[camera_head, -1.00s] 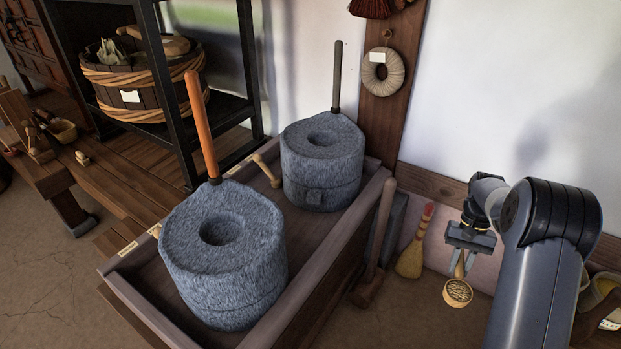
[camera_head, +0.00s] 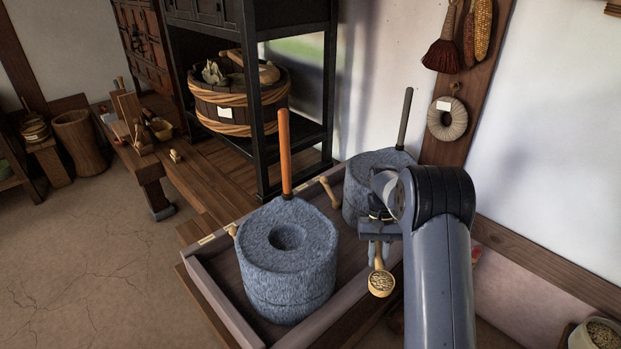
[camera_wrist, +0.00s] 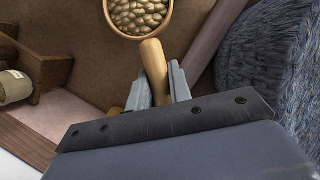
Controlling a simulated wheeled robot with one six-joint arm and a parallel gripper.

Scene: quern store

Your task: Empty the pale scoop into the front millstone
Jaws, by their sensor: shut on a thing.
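The pale scoop (camera_head: 381,284) is full of light brown grains or beans. My gripper (camera_head: 378,256) is shut on its wooden handle, and the bowl hangs over the right edge of the wooden trough. In the wrist view the scoop (camera_wrist: 138,32) shows its filled bowl at the top, with the handle (camera_wrist: 152,62) between my gripper's fingers (camera_wrist: 158,88). The front millstone (camera_head: 290,270) is grey stone with a round hole on top and an upright orange handle (camera_head: 284,150). It stands to the left of the scoop. The back millstone (camera_head: 356,190) is partly hidden behind my arm.
The wooden trough (camera_head: 222,302) holds both millstones, with a small wooden peg (camera_head: 329,192) between them. A black shelf (camera_head: 250,100) with a banded tub (camera_head: 232,108) stands behind. A bowl of grain (camera_head: 603,336) is at the lower right. Open floor (camera_head: 90,260) lies to the left.

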